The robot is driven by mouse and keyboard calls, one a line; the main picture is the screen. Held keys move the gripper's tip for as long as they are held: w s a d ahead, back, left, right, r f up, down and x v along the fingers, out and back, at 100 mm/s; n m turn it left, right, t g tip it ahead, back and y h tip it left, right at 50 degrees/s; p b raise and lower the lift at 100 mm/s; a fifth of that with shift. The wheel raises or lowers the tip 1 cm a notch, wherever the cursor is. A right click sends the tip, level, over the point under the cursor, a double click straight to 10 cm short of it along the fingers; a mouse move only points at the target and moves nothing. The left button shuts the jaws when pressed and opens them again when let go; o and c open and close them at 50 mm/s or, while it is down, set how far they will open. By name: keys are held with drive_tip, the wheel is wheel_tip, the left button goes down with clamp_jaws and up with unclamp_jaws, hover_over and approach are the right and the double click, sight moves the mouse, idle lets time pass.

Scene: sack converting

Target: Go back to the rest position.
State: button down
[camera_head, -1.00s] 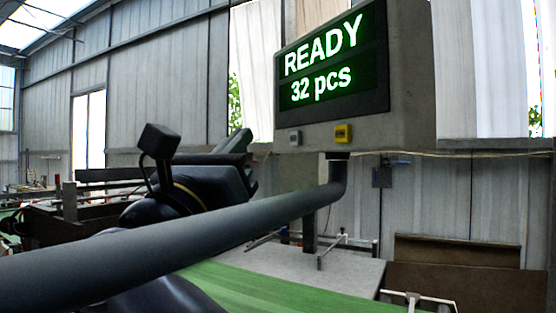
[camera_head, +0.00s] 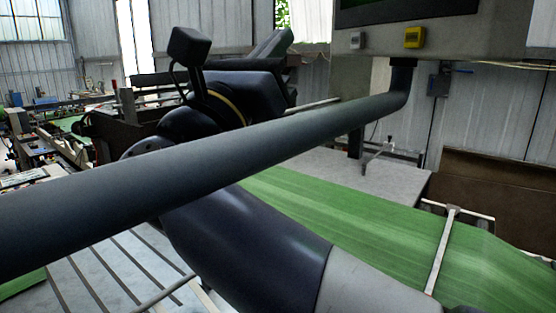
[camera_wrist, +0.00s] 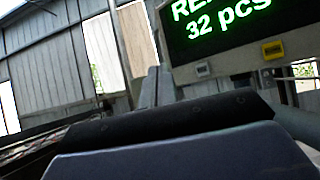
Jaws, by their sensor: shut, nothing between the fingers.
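My gripper (camera_head: 275,45) is in the head view, behind the grey pipe and left of the display box. The fingers point toward the grey wall and windows, left of the display. The lower part of my arm is partly hidden behind the pipe in the head view.
A thick grey pipe (camera_head: 200,178) crosses close in front, joined to the display box (camera_head: 432,50). The screen (camera_wrist: 225,25) reads "32 pcs" in the wrist view. A green sheet (camera_head: 370,232) lies below right, beside a slatted table (camera_head: 110,275).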

drive_tip(key=shift+s+a, duration=0.3)
drive_tip(key=shift+a, duration=0.35)
drive_tip(key=d, duration=0.1)
drive_tip(key=w+d+b, duration=0.1)
drive_tip(key=d, duration=0.1)
drive_tip(key=w+d, duration=0.1)
drive_tip(key=d, duration=0.1)
drive_tip(key=shift+w+f+b, duration=0.1)
drive_tip(key=shift+f+b, duration=0.15)
drive_tip(key=shift+b, duration=0.05)
drive_tip(key=shift+d+b, duration=0.1)
drive_tip(key=shift+b, duration=0.7)
drive_tip(key=r+p, duration=0.1)
drive_tip(key=p, duration=0.3)
drive_tip(key=shift+p, duration=0.35)
